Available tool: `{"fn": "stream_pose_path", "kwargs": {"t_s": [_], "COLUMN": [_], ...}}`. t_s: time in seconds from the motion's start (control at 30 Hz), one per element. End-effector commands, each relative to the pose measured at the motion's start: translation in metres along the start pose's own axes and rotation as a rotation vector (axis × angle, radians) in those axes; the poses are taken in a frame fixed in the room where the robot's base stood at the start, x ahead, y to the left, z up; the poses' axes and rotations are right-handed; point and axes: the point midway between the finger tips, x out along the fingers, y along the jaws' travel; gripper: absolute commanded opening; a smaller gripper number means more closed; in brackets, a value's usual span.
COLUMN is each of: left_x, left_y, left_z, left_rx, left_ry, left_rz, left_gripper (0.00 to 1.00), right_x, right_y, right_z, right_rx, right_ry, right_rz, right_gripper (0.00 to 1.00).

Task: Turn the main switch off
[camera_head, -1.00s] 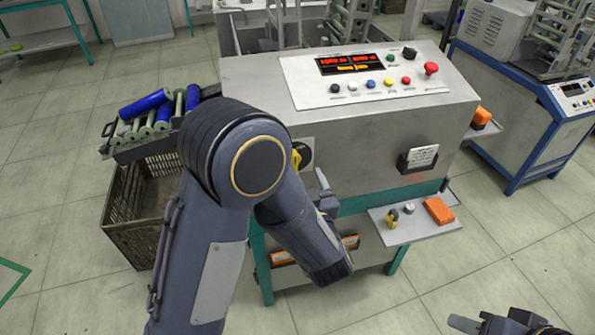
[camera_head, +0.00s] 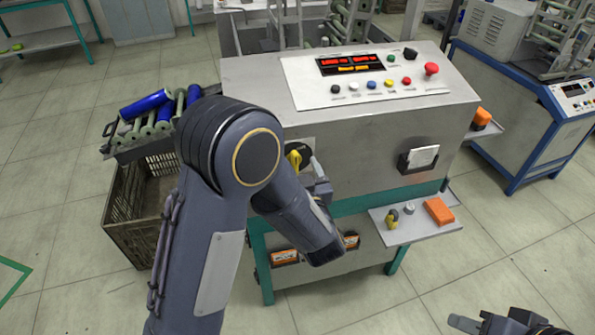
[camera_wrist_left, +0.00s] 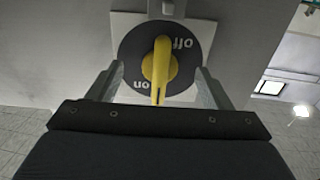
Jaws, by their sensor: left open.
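The main switch is a black round dial (camera_wrist_left: 128,50) on a pale plate, with a yellow handle (camera_wrist_left: 160,65). In the left wrist view the handle stands upright, with "off" to the upper right and "on" to the lower left, both upside down. In the head view the yellow handle (camera_head: 294,158) shows on the machine's front, partly hidden by my arm. My left gripper (camera_wrist_left: 158,82) is open, one finger on each side of the handle, with visible gaps. My right gripper (camera_head: 492,324) is partly cut off at the bottom right; its jaw opening is unclear.
The grey machine (camera_head: 370,135) carries a panel with red displays, buttons and a red knob (camera_head: 431,69). A low shelf (camera_head: 405,232) with an orange block (camera_head: 438,210) juts out at its front right.

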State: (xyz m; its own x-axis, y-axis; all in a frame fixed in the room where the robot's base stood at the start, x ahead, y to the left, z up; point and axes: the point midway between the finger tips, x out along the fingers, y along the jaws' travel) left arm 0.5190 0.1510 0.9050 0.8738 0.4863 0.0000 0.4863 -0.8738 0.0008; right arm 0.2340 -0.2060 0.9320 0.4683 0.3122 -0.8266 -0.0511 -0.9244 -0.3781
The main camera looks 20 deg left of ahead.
Motion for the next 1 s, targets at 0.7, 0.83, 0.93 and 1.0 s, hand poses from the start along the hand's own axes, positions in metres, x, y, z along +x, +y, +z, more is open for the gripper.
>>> {"fn": "stream_pose_path", "kwargs": {"t_s": [0.7,0.83,0.93,1.0], "left_x": [0.014,0.014,0.014,0.014], "left_y": [0.0,0.0,0.0,0.0], "left_z": [0.0,0.0,0.0,0.0], "left_rx": [0.0,0.0,0.0,0.0], "left_ry": [0.0,0.0,0.0,0.0], "left_rz": [0.001,0.001,0.001,0.001], "left_gripper": [0.73,0.56,0.43,0.34], "right_x": [0.001,0.001,0.001,0.001], "right_y": [0.0,0.0,0.0,0.0], "right_z": [0.0,0.0,0.0,0.0], "right_rx": [0.0,0.0,0.0,0.0], "right_ry": [0.0,0.0,0.0,0.0], "right_rz": [0.0,0.0,0.0,0.0], "right_gripper": [0.36,0.36,0.36,0.36]}}
